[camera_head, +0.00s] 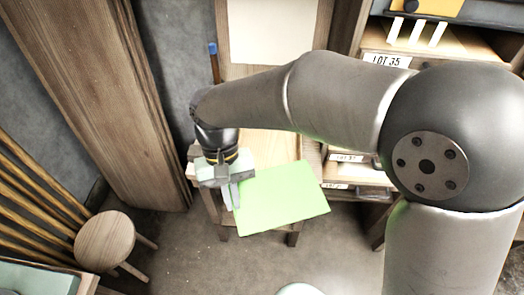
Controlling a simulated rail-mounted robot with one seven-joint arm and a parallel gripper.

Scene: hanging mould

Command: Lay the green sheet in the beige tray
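The green sheet (282,198) is a flat, bright green rectangle in the middle of the head view. It lies at a slant over the front of a small wooden table, and its right corner reaches past the table's side. My gripper (232,194) is at the sheet's left edge and looks shut on it, with the fingers pointing down. The exact contact is partly hidden by the gripper body. Whether the sheet touches the table cannot be told. I cannot make out a beige tray for certain.
The wooden table (268,146) stands under the gripper. A round stool (104,238) is at the lower left, beside slanted wooden slats (38,190). A shelf unit with a LOT 35 label (387,61) is at the right. Bare floor (190,255) shows in front.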

